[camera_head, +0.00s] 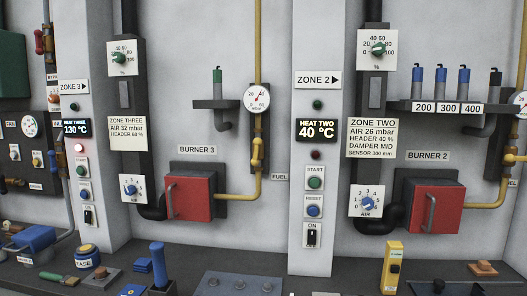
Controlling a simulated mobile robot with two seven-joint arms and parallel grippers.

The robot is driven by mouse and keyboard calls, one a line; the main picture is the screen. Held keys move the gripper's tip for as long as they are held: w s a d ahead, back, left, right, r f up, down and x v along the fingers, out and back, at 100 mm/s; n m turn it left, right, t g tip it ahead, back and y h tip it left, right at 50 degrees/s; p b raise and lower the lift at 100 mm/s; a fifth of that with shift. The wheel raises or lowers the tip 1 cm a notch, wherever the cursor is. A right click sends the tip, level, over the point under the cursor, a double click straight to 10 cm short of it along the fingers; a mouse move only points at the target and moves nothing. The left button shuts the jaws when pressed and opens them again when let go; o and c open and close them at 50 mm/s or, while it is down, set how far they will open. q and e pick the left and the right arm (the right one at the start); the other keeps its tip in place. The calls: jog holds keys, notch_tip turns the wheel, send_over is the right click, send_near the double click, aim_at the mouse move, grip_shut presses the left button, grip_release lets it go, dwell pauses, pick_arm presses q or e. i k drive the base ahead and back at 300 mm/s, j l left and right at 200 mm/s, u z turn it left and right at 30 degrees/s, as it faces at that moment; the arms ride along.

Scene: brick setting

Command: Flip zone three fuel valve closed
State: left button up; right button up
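The zone three fuel line is a yellow pipe (258,40) that comes down the wall, passes a round gauge (256,99) and bends left into the red burner 3 box (189,199). A dark plate (266,140) sits behind the pipe below the gauge. A FUEL label (281,177) is to the right of the lower bend. The ZONE 3 sign (74,87) is on the pillar at left. Neither of my grippers shows.
The ZONE 2 pillar (318,200) juts out right of the fuel pipe. A shelf (212,104) holds a green-topped item.

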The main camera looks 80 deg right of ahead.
aim_at(257, 142)
jog(key=z, duration=0.5)
jog(key=k+z, duration=0.15)
jog(key=z, duration=0.8)
jog(key=k+z, duration=0.1)
jog(key=z, duration=0.35)
jog(key=l+z, duration=0.1)
jog(key=z, duration=0.4)
jog(key=k+l, duration=0.05)
